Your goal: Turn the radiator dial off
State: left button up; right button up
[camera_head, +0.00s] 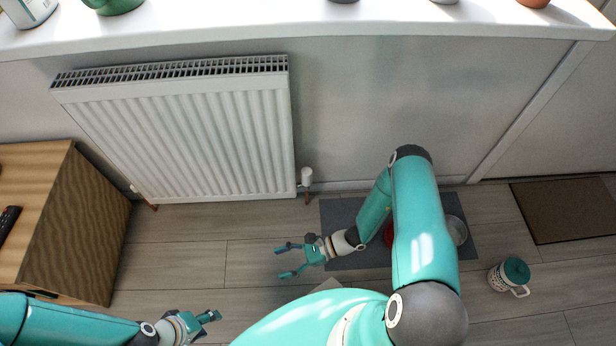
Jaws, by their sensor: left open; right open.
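The white ribbed radiator (190,135) hangs on the wall at the left under the white sill. Its white dial (307,176) sits on a valve by the radiator's lower right corner, close above the floor. My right gripper (285,260) is open and empty, pointing left, below the dial in the picture and apart from it. My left gripper (213,317) is at the bottom left, open and empty, far from the dial. The dial's setting is too small to read.
A wooden cabinet (95,225) stands at the left with a dark remote (8,220) on it. A grey mat (345,212) with bowls (456,230) lies partly behind my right arm.

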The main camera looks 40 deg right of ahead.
jog(key=w+d+f+m+t+h, duration=0.2)
jog(key=w+d+m+t, duration=0.3)
jog(key=d+t, duration=0.1)
jog(key=m+t+h, duration=0.7)
jog(key=m+h, duration=0.2)
jog(key=h, duration=0.3)
send_near(310, 178)
jog(key=shift+h, duration=0.4)
jog(key=w+b, duration=0.1)
jog(key=w, duration=0.2)
jog(key=w+b, duration=0.1)
jog(key=w, duration=0.2)
jog(key=w+b, duration=0.1)
jog(key=w, duration=0.3)
jog(key=shift+r+b, duration=0.35)
jog(key=shift+b, duration=0.05)
